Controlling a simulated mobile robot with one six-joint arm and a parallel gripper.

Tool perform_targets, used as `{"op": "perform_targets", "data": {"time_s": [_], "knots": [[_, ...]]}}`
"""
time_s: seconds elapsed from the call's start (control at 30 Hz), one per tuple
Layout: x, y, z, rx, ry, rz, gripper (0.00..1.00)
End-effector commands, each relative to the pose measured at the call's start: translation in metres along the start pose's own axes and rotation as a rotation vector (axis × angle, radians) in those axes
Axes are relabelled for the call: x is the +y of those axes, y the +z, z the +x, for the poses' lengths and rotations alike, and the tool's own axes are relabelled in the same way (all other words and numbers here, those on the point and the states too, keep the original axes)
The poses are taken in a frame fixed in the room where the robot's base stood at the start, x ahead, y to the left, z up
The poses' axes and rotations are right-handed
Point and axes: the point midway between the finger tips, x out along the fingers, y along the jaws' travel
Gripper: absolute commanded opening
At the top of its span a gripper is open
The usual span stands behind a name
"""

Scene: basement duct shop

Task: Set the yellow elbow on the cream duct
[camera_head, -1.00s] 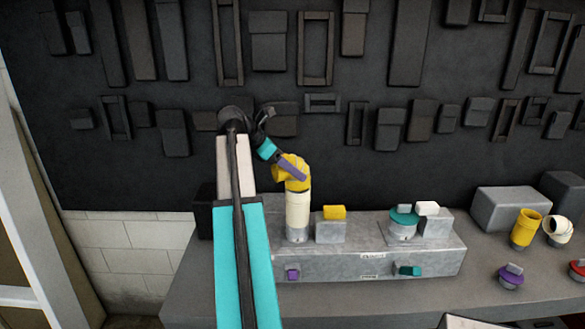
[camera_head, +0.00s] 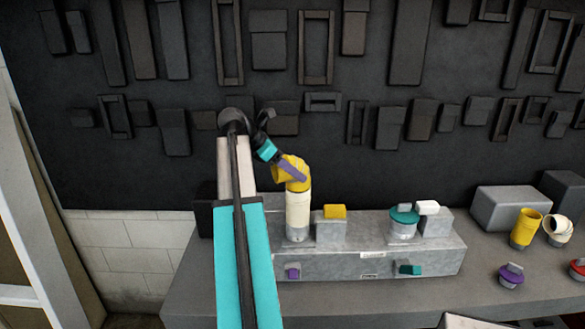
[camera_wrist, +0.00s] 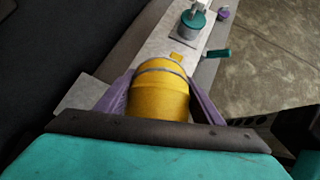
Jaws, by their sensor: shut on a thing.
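The yellow elbow (camera_head: 284,164) is at the top of the upright cream duct (camera_head: 298,208), which stands on the left part of the grey metal box. The elbow's lower end meets the duct's top in the head view, and no gap shows. My gripper (camera_head: 298,172) has its purple fingers shut on the elbow. In the wrist view the yellow elbow (camera_wrist: 160,92) sits between the two purple fingers (camera_wrist: 160,100). The duct is hidden in the wrist view, so I cannot tell how fully the elbow is seated.
The grey metal box (camera_head: 340,262) also carries a yellow-topped block (camera_head: 331,228) and a teal-capped stub (camera_head: 403,224). A yellow duct piece (camera_head: 525,228), a cream elbow (camera_head: 557,231) and a purple-handled cap (camera_head: 511,275) stand on the bench at right. The dark wall panel is close behind.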

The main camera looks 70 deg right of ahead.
Motion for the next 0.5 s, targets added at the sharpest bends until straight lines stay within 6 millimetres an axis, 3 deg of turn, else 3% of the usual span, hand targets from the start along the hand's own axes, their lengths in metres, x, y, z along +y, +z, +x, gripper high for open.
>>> {"op": "perform_targets", "data": {"time_s": [0.33,0.37,0.5], "knots": [[-0.0001,-0.0029,0.0032,-0.001,0.0,0.001,0.33],[-0.0001,-0.0027,0.0029,-0.001,0.0,0.001,0.66],[0.0,-0.0027,0.003,0.0,0.0,0.001,0.69]]}}
